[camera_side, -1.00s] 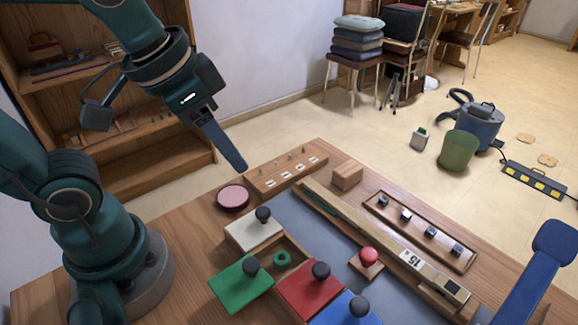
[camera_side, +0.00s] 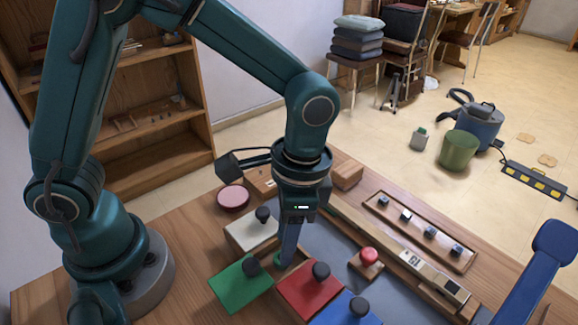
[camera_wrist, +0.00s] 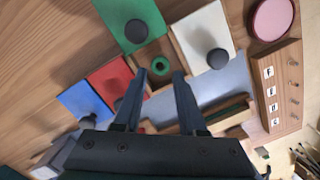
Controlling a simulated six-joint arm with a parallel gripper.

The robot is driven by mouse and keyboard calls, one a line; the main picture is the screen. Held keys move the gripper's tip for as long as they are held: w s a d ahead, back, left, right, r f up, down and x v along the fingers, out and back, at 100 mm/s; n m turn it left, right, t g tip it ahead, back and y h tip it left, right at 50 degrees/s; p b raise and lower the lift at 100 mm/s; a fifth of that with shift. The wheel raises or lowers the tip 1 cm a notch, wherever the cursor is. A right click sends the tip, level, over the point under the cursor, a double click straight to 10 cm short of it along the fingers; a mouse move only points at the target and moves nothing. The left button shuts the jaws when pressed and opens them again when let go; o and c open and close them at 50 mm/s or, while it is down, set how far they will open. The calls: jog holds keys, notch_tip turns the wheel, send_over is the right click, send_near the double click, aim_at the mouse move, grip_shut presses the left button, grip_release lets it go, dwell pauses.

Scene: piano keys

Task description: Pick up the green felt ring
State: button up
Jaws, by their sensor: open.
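The green felt ring (camera_wrist: 160,64) lies in an open wooden compartment between the white, green and red lids. In the side view only part of the ring (camera_side: 279,259) shows, next to my fingers. My gripper (camera_wrist: 157,75) is open, its two dark blue fingers apart and pointing down. In the wrist view the ring shows just beyond the fingertips, between their lines, with nothing held. In the side view my gripper (camera_side: 286,262) hangs low over the compartment. I cannot tell whether the fingertips touch the ring or the wood.
Knobbed lids stand close around: green (camera_side: 240,284), white (camera_side: 250,230), red (camera_side: 309,291) and blue (camera_side: 345,309). A red button on a wooden block (camera_side: 369,257) stands to the right. A pink round pad (camera_side: 233,197) lies behind. Bare wood shows at the table's front left.

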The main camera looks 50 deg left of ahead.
jog(key=shift+s+a+f, duration=0.1)
jog(key=shift+f, duration=0.75)
jog(key=shift+s+a+f, duration=0.1)
jog(key=shift+f, duration=0.7)
jog(key=shift+d, duration=0.1)
grip_shut()
